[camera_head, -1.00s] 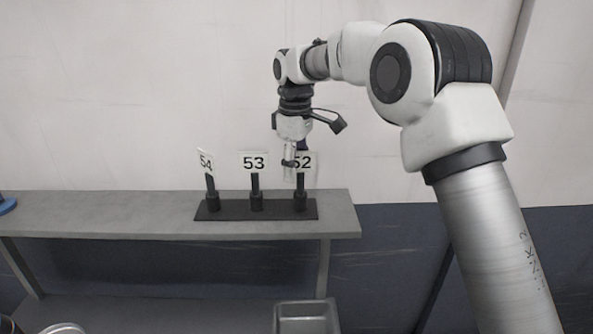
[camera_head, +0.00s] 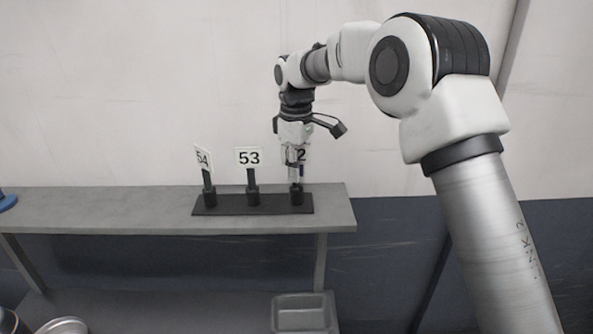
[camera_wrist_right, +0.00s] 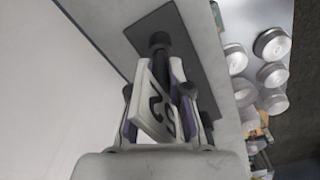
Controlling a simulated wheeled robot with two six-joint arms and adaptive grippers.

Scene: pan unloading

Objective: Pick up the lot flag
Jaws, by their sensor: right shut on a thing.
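Three numbered flags stand in a dark rack (camera_head: 225,208) on the grey shelf: flag 54 (camera_head: 203,158) at the left, turned at an angle, flag 53 (camera_head: 248,157) in the middle, and flag 52 (camera_head: 303,155) at the right. My right gripper (camera_head: 296,179) points down and is shut on flag 52, low on its dark stem, just above the socket. The gripper hides most of this flag's plate in the head view. In the right wrist view the white plate of flag 52 (camera_wrist_right: 153,103) shows between the fingers. My left gripper is out of view.
The grey shelf (camera_head: 110,210) is bare left of the rack, except for a blue item (camera_head: 7,201) at the far left. Several round metal tins (camera_wrist_right: 271,74) show in the right wrist view.

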